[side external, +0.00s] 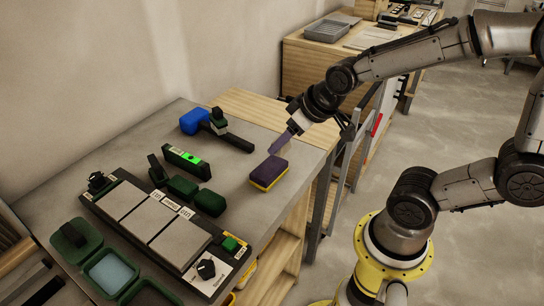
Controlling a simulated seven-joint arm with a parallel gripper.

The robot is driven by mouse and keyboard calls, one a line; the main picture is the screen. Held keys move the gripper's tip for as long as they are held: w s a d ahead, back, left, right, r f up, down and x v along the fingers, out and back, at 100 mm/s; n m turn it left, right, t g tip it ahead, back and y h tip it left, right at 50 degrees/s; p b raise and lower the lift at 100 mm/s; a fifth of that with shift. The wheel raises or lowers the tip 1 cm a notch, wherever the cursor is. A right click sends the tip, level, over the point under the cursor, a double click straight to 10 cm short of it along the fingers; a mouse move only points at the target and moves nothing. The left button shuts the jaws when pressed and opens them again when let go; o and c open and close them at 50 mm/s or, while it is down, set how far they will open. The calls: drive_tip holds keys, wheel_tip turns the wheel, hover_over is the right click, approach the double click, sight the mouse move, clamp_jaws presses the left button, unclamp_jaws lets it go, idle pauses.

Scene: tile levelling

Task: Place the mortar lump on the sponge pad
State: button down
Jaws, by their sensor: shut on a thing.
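The sponge pad (269,171) lies on the grey bench top near its right edge. It is a block with a dark purple top and a yellow lower layer. My gripper (279,144) points down and left, just above the sponge's far end. It is shut on a slim purple-grey piece that reaches down towards the sponge; I take it for the mortar lump, but its shape is too small to be sure. I cannot tell whether its lower tip touches the sponge. The fingers are hard to make out.
A blue-headed mallet (196,121) lies behind left of the sponge. A level (186,162) with a green vial and dark green blocks (210,202) lie left of it. A tile board (179,246) and green tubs (110,271) fill the front left. Bare bench surrounds the sponge.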

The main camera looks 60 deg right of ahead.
drive_tip(key=x, duration=0.4)
drive_tip(key=shift+w+r, duration=0.15)
drive_tip(key=shift+w, duration=0.1)
drive_tip(key=shift+w+f, duration=0.15)
drive_tip(key=shift+f, duration=0.75)
drive_tip(key=shift+w+f, duration=0.1)
drive_tip(key=shift+f, duration=0.75)
drive_tip(key=shift+f, duration=0.1)
drive_tip(key=shift+c, duration=1.1)
unclamp_jaws()
drive_tip(key=shift+f, duration=0.1)
